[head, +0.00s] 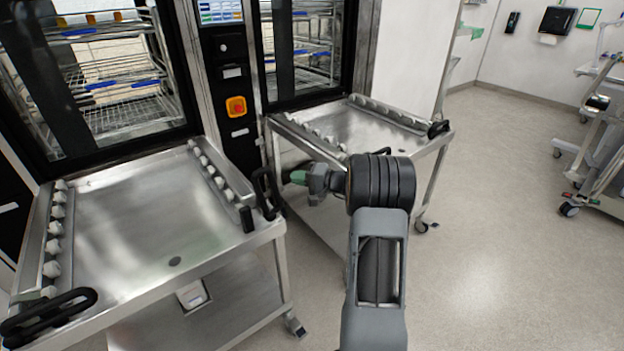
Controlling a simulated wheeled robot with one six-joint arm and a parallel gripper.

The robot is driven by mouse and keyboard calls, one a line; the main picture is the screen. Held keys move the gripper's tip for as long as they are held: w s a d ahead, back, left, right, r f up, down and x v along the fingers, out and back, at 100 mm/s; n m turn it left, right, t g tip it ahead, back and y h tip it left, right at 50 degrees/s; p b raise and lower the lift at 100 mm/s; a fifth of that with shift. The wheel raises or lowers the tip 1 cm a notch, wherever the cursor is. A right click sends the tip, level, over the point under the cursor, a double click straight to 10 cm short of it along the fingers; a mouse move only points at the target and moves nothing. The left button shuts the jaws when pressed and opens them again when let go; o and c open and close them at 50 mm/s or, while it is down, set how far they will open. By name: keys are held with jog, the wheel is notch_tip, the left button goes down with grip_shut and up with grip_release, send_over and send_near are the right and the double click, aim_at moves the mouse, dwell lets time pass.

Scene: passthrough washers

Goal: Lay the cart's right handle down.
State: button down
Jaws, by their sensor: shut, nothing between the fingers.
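The steel cart (130,235) stands in front of the left washer, with a flat top and roller rails along both sides. Its right handle (265,194) is a black loop at the front right corner and looks raised, standing up from the cart. Its left handle (48,316) is a black loop lying low at the front left corner. My gripper (294,177) has green fingertips pointing left, shut and empty, just right of the right handle's loop. I cannot tell whether the fingertips touch the loop. My arm hides part of the floor and the second cart.
A second steel cart (350,127) stands right behind my gripper, at the right washer. A red stop button (236,107) is on the black panel between the washers. The floor (500,230) to the right is clear, with a wheeled rack (600,140) at the far right.

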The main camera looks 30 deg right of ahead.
jog(key=shift+w+a+f, duration=0.1)
jog(key=shift+a+f, duration=0.1)
jog(key=shift+a, duration=0.8)
jog(key=shift+w+a+f, duration=0.1)
jog(key=shift+a+f, duration=0.05)
jog(key=shift+a, duration=0.8)
jog(key=shift+a, duration=0.15)
jog(key=shift+s, duration=0.1)
